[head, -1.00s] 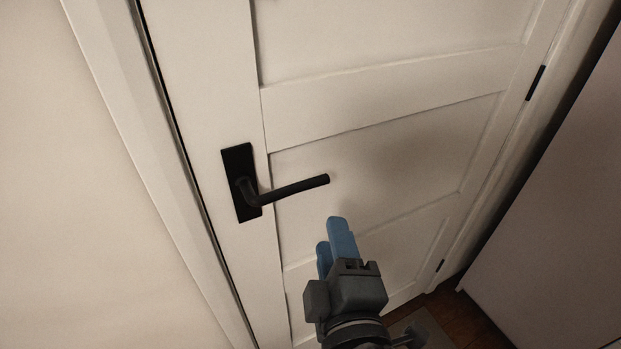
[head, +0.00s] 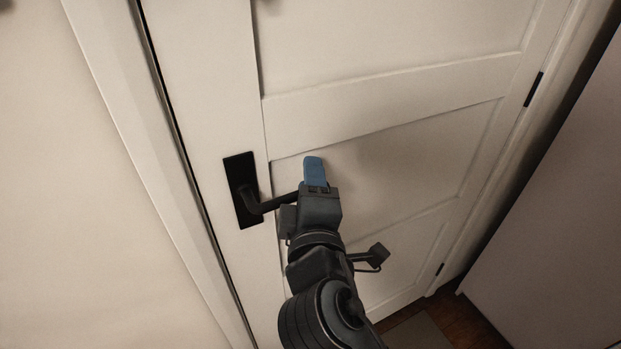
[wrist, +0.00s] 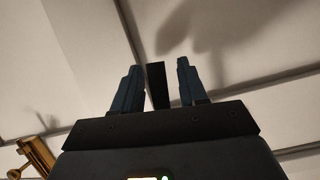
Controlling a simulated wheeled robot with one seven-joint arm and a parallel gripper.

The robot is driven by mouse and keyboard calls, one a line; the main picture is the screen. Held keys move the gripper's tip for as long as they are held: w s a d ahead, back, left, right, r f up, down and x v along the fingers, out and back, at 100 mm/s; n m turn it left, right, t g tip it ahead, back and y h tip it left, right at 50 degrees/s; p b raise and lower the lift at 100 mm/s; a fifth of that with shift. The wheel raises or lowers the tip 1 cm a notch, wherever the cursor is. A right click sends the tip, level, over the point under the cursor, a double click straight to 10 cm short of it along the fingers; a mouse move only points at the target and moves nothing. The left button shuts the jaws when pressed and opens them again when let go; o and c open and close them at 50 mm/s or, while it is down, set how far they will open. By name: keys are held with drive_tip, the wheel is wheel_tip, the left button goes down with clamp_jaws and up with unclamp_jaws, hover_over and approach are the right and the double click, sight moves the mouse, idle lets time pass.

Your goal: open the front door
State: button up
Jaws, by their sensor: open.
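The white panelled front door (head: 390,150) stands shut in its frame in the head view. Its black handle has a backplate (head: 240,172) near the door's left edge and a lever (head: 275,204) pointing right. My gripper (head: 313,166) is at the lever's free end and hides that end. In the wrist view my gripper (wrist: 158,72) is open, with a blue finger on either side. A dark upright bar (wrist: 157,88) shows between the fingers; it looks like part of the handle. I cannot tell whether either finger touches it.
Black hinges (head: 533,89) sit on the door's right edge. A plain wall (head: 90,200) lies left of the frame and a pale flat panel (head: 550,230) stands at the right. A brass-coloured object (wrist: 38,155) shows at lower left in the wrist view.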

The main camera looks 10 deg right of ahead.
clamp_jaws()
idle(0.4)
